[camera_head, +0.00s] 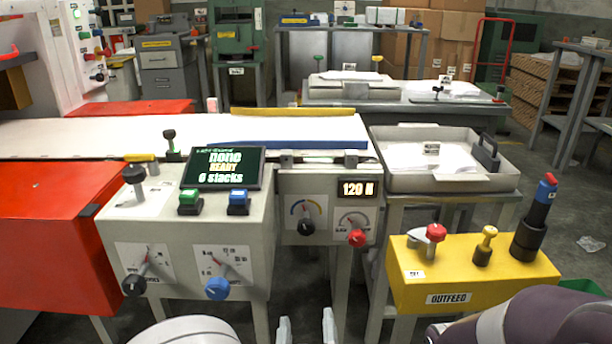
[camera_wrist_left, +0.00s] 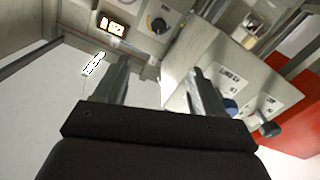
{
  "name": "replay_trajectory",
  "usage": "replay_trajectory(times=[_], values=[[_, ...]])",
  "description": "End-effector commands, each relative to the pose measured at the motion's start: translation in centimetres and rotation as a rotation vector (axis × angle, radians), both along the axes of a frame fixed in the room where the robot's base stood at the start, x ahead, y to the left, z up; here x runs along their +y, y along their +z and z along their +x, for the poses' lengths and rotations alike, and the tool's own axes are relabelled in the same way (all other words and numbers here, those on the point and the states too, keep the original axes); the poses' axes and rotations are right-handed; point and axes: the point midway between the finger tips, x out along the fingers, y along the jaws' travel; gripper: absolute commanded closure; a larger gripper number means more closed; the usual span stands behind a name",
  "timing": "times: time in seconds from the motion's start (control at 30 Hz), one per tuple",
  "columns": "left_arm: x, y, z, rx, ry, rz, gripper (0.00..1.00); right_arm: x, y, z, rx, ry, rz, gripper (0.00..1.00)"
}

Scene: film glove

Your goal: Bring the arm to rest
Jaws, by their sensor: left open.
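My left gripper (camera_head: 306,328) shows at the bottom middle of the head view, its two pale fingertips apart with nothing between them. It is low, in front of the grey control console (camera_head: 185,225), and touches nothing that I can see. In the left wrist view the left gripper (camera_wrist_left: 160,88) is open and empty, its fingers pointing towards the console's front and the floor. Part of what looks like my right arm (camera_head: 540,318) fills the bottom right corner of the head view. My right gripper is out of sight.
The yellow outfeed box (camera_head: 470,278) with knobs stands at the right. A red cabinet (camera_head: 45,235) is at the left. A conveyor (camera_head: 80,135) runs behind the console, and a grey tray (camera_head: 440,183) holds paper. Bare floor shows below the console in the wrist view.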

Motion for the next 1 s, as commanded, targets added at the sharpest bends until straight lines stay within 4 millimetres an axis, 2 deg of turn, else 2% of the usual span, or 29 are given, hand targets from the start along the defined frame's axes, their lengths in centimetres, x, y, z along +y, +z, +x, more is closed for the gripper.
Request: replay_trajectory(times=[0.27, 0.43, 0.6, 0.67, 0.77, 0.87, 0.9, 1.0], values=[[-2.5, -5.2, -1.1, 0.258, -0.145, 0.056, 0.30, 0.0, 0.0, 0.1, -0.002, 0.000, 0.000, 0.57], [-4.6, -8.5, -3.2, 0.474, -0.294, 0.119, 0.30, 0.0, 0.2, 0.1, -0.002, 0.000, 0.000, 0.57], [-4.5, -10.7, -5.9, 0.749, -0.440, 0.214, 0.30, 0.0, 1.2, 0.0, -0.001, 0.000, 0.000, 0.57], [-3.6, -11.0, -6.9, 0.854, -0.483, 0.255, 0.30, 0.0, 1.7, 0.0, -0.001, 0.000, 0.000, 0.57], [-0.9, -10.7, -8.5, 1.039, -0.534, 0.328, 0.30, 0.0, 2.8, 0.0, -0.001, 0.000, 0.000, 0.57], [3.6, -9.1, -9.8, 1.223, -0.546, 0.395, 0.30, 0.0, 4.2, 0.0, -0.001, 0.000, 0.000, 0.57], [5.8, -8.2, -10.3, 1.292, -0.536, 0.417, 0.30, 0.0, 4.8, 0.0, -0.002, 0.000, 0.000, 0.57], [10.6, -5.9, -10.8, 1.406, -0.483, 0.433, 0.30, 0.0, 6.1, 0.0, -0.002, 0.000, 0.000, 0.57]])
